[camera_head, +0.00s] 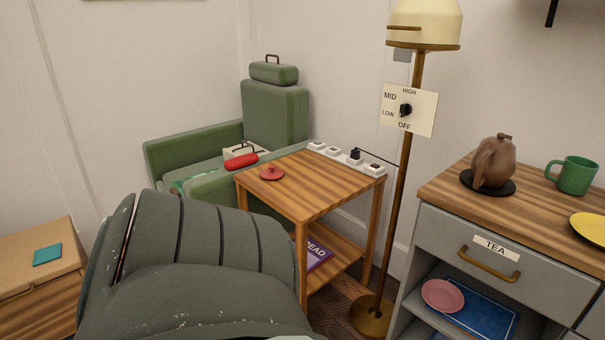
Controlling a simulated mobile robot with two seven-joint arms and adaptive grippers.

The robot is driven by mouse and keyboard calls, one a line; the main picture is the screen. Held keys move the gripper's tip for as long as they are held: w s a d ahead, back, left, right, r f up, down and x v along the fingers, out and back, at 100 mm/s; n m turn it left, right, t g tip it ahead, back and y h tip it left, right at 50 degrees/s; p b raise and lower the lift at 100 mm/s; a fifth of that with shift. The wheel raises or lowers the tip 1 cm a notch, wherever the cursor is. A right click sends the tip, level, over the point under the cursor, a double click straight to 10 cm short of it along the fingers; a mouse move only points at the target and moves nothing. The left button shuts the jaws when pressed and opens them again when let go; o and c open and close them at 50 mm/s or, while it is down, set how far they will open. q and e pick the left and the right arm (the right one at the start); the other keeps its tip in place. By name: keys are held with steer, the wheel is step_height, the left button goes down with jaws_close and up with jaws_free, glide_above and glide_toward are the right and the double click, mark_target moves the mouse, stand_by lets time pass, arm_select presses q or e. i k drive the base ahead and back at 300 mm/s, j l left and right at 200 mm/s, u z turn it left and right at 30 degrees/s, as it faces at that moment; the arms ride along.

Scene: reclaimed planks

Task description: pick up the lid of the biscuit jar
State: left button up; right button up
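A small red lid-like disc with a knob (272,173) lies on the striped wooden side table (318,190), near its left corner. I cannot tell whether it is the biscuit jar's lid. No biscuit jar can be made out with certainty. Neither of my grippers can be made out in the head view. A large dark grey ribbed shape fills the lower left foreground and hides part of the side table's front; I cannot tell whether it is part of me.
A green armchair (275,115) stands behind the side table, with a red item (240,161) on it. A power strip (347,158) edges the table. A lamp pole (404,200) stands to its right. The right cabinet (445,225) holds a brown pot (494,163) and green mug (575,175).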

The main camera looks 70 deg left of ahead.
mark_target(274, 173)
steer(key=i+j+u, duration=0.15)
steer(key=i+u, duration=0.15)
steer(key=i+j+u, duration=0.1)
steer(key=i+u, duration=0.25)
steer(key=u, duration=2.1)
steer(key=z, duration=2.45)
steer(key=k+j+u, duration=0.15)
steer(key=j, duration=0.35)
steer(key=k+j+u, duration=0.1)
steer(key=j, duration=0.4)
steer(key=k+j+u, duration=0.15)
steer(key=j, duration=0.35)
steer(key=j+u, duration=0.1)
steer(key=j, duration=0.4)
